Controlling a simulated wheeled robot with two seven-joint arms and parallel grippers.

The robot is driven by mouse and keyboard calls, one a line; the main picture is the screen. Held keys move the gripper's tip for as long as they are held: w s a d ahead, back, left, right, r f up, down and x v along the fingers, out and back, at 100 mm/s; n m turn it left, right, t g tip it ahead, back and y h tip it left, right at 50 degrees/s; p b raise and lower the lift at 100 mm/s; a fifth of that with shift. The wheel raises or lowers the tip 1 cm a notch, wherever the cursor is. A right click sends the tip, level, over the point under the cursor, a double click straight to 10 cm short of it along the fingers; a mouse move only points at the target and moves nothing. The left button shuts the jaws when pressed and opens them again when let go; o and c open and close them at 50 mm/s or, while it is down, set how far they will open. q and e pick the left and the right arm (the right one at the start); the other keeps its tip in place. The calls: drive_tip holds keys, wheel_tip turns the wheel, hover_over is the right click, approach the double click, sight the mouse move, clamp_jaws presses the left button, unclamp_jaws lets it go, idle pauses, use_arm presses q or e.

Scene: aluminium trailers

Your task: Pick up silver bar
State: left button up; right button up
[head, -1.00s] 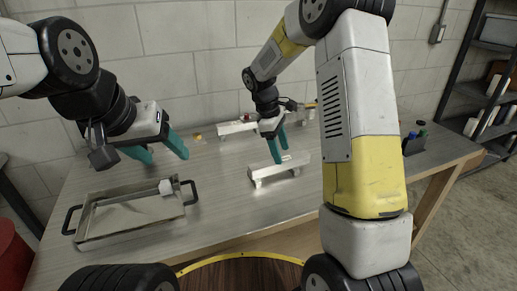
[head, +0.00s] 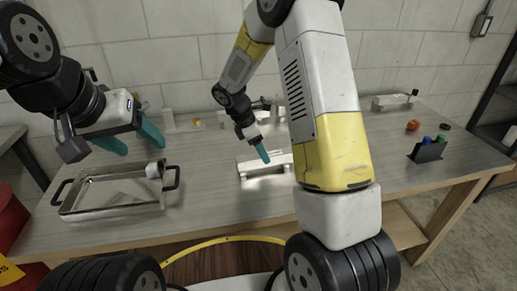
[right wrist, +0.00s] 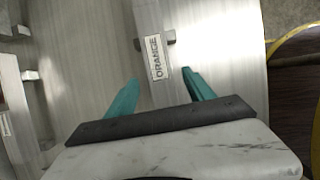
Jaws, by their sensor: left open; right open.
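A silver bar (head: 252,168) with short feet lies on the table's middle in the head view. In the right wrist view the silver bar (right wrist: 148,14) carries a white label reading ORANGE. My right gripper (head: 263,155) is over the bar, its fingers overlapping in the head view. In the right wrist view my right gripper (right wrist: 160,85) is open, with the bar ahead between its fingertips and nothing held. My left gripper (head: 138,140) is open and empty, above the table behind the tray.
A second labelled silver bar (right wrist: 14,100) lies to the left in the right wrist view. Another bar (head: 392,101), an orange ball (head: 413,125) and a black holder (head: 427,152) are at right.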

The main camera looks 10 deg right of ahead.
drive_tip(key=x, duration=0.5)
drive_tip(key=shift+s, duration=0.1)
drive_tip(key=shift+f, duration=0.2)
drive_tip(key=shift+f, duration=0.25)
idle(0.4)
clamp_jaws()
